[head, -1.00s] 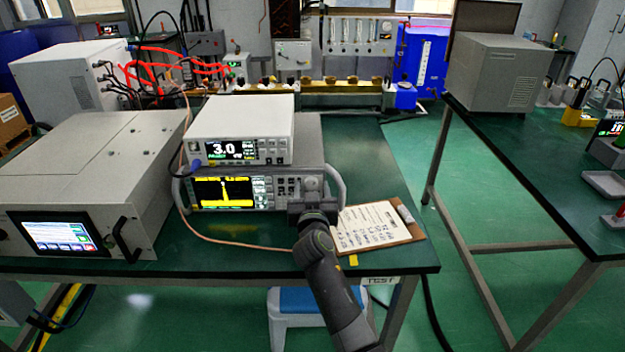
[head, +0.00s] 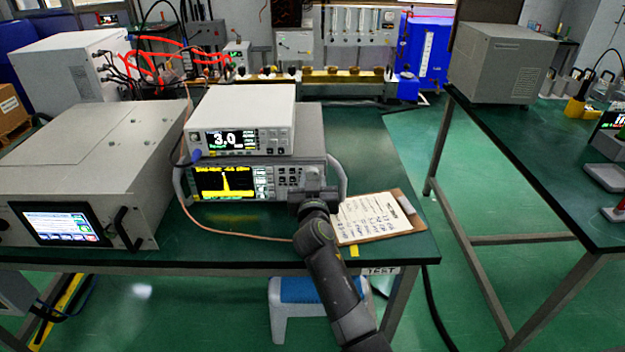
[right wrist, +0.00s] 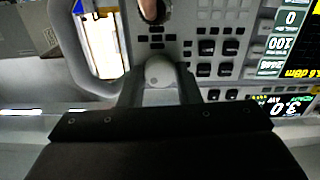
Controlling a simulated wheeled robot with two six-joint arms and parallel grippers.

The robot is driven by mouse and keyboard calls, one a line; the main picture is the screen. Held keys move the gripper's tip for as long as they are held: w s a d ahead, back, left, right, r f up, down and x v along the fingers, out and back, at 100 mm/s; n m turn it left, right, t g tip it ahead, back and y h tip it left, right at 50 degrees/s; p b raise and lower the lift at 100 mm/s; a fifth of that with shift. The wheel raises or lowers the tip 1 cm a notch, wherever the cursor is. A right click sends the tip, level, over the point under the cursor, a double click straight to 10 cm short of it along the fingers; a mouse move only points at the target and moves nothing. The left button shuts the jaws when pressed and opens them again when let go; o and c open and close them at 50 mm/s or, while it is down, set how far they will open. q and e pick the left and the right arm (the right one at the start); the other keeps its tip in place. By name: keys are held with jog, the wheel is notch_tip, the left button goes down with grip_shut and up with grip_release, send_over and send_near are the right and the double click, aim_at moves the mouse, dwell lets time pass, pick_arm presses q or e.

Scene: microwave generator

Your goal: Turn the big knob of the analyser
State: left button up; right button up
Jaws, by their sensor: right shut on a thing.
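The analyser (head: 180,187) is the lower of two stacked instruments on the green bench. Its screen shows a yellow trace with a tall peak. My right gripper (head: 314,186) is at the right part of its front panel and covers the big knob in the head view. In the right wrist view, where the panel appears upside down, the big knob (right wrist: 159,71) is a pale round knob between the two fingers of my right gripper (right wrist: 160,82). The gripper is shut on it. My left gripper is not in view.
A white instrument (head: 240,105) sits on top of the analyser. A clipboard (head: 385,228) lies right of my right gripper. A large grey box (head: 80,160) with a touchscreen stands left. An orange cable (head: 235,235) runs along the bench front. A handle (head: 340,180) flanks the panel.

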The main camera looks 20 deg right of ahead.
jog(key=n, duration=0.7)
jog(key=shift+p, duration=0.35)
jog(key=shift+n, duration=0.4)
jog(key=o, duration=1)
jog(key=shift+f, duration=0.1)
